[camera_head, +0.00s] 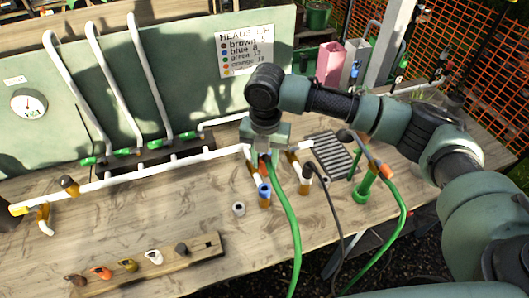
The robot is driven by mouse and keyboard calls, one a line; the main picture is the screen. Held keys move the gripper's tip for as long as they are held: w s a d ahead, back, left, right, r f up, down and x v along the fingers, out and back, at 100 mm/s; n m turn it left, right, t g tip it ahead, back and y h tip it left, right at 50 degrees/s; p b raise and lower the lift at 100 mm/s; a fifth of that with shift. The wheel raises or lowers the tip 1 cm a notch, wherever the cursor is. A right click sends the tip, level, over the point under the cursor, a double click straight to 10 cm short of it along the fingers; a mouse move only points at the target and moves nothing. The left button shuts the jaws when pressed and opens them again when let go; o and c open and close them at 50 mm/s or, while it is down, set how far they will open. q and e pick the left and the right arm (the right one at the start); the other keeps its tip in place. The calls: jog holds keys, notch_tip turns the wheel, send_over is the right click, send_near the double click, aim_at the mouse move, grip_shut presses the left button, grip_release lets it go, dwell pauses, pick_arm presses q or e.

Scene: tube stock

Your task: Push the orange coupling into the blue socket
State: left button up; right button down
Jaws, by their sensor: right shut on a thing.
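My right gripper (265,150) reaches in from the right and points down over the table. It is shut on the orange coupling (262,167), of which only a small part shows below the jaws. A green hose (291,225) runs from the jaws down toward the front. The blue socket (264,190) looks like a short upright piece with a blue top, just below the jaws. I cannot tell whether the coupling touches it. My left gripper is not in view.
White pipework (130,180) crosses the table to the left. A wooden strip (205,246) with several coloured heads lies in front. A small white cup-like piece (239,209) stands nearby. A green stand (364,188) with a hose and a dark grille (335,157) are to the right.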

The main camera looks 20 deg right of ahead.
aim_at(264, 173)
jog(key=shift+w+n, duration=0.15)
jog(key=shift+n, duration=0.35)
jog(key=shift+f+b, duration=0.4)
jog(key=shift+b, duration=0.05)
notch_tip(264, 173, down, 5)
jog(key=b, duration=0.5)
jog(key=shift+f, duration=0.15)
jog(key=shift+f, duration=0.8)
jog(key=shift+f+p, duration=0.45)
jog(key=shift+f, duration=0.55)
dwell(1.3)
jog(key=c, duration=0.9)
grip_release()
jog(key=shift+c, duration=0.2)
jog(key=shift+r, duration=0.1)
